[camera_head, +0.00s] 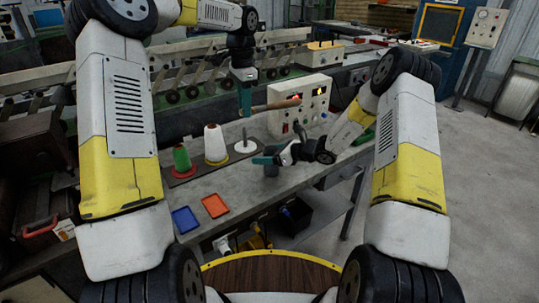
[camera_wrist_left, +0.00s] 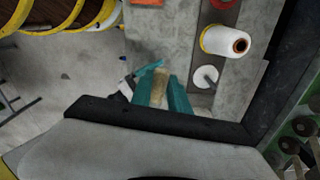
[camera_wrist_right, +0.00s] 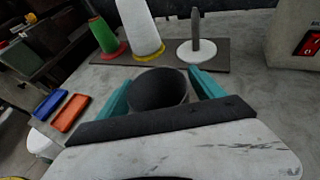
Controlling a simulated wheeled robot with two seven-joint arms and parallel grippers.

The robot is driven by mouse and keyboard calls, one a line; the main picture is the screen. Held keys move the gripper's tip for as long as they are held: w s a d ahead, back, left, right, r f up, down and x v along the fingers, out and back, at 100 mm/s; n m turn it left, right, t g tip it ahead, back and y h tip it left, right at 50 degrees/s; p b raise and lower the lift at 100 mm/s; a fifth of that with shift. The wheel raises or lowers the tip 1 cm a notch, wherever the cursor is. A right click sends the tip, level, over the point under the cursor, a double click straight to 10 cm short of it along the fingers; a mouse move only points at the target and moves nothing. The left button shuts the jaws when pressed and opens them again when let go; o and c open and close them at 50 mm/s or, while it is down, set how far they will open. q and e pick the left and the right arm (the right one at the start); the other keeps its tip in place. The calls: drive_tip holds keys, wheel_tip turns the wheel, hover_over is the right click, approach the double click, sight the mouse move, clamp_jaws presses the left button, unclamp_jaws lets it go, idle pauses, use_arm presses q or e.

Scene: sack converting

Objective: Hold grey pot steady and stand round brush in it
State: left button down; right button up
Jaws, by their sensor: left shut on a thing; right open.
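The grey pot (camera_wrist_right: 158,90) stands on the grey bench between the two teal fingers of my right gripper (camera_wrist_right: 160,92), which is open around it. In the head view the pot (camera_head: 271,169) is partly covered by my right gripper (camera_head: 272,160). My left gripper (camera_head: 245,104) is higher up, above the bench and behind the pot, shut on the round brush.
A dark board (camera_wrist_right: 130,60) carries a green cone, a white cone (camera_head: 215,143) and a white disc with a grey peg (camera_wrist_right: 196,48). Blue (camera_head: 186,219) and orange (camera_head: 215,206) trays lie at the front left. A control box (camera_head: 303,107) stands at the bench's back right.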

drive_tip(key=shift+c, duration=0.3)
drive_tip(key=c, duration=1.4)
use_arm(q)
wheel_tip(320, 180, down, 12)
drive_tip(key=c, duration=1.2)
unclamp_jaws()
drive_tip(key=shift+f, duration=0.15)
drive_tip(key=shift+o, duration=0.2)
wheel_tip(320, 180, up, 8)
